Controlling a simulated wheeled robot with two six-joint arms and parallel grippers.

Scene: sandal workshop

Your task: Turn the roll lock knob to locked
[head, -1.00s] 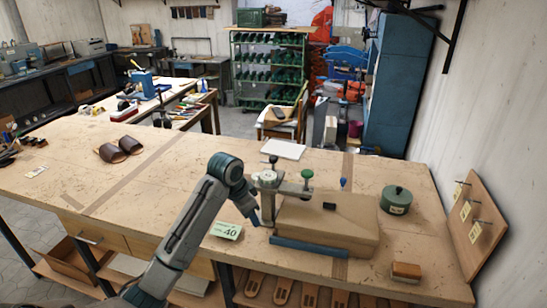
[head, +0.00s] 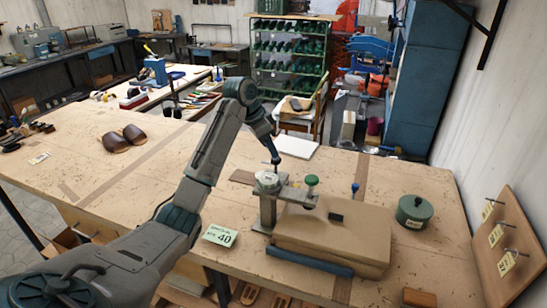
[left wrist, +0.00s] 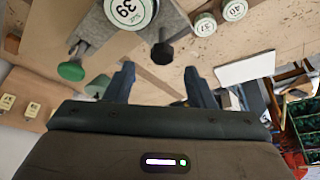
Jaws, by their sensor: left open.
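The tan machine (head: 335,235) stands on the bench, with a grey post and arm at its left end. A green knob (head: 312,181) stands on the arm, and a blue-topped pin (head: 355,187) stands farther right. A white disc tops the post; the left wrist view shows this disc (left wrist: 130,9) marked 39. My left gripper (head: 273,150) is above the post, open and empty. In the left wrist view, a black knob (left wrist: 163,52) lies ahead between its fingers (left wrist: 160,78), apart from them. The green knob (left wrist: 72,70) is left of the fingers. Which knob is the roll lock is not labelled.
A green tin (head: 414,212) and a brush (head: 419,298) are right of the machine. A white sheet (head: 296,146) lies behind. A pegboard (head: 510,245) stands at the right edge. Brown sandals (head: 124,138) lie farther left.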

